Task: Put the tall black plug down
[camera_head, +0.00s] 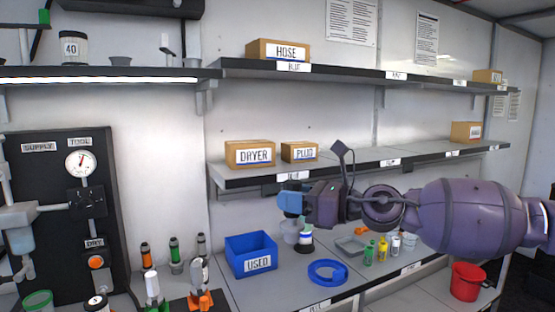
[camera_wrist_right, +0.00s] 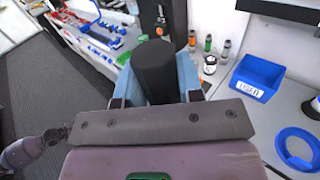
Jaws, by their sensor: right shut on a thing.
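My right gripper (camera_head: 291,203), with blue fingertips, is out over the back counter in the head view, just below the lower shelf's front edge. In the right wrist view its blue fingers (camera_wrist_right: 154,80) are shut on the tall black plug (camera_wrist_right: 153,68), one finger on each side. The plug's dark rounded end faces the wrist camera, and its far end is hidden. I cannot make out the plug in the head view. A purple link of my arm shows at the lower left of the wrist view, with no left fingertips visible.
A blue bin marked USED (camera_head: 251,255) and a blue ring (camera_head: 327,272) stand on the counter. Several small bottles (camera_head: 382,250) and a grey tray (camera_head: 350,245) lie right. The lower shelf holds DRYER (camera_head: 250,154) and PLUG (camera_head: 299,152) boxes. A red bucket (camera_head: 466,281) stands lower right.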

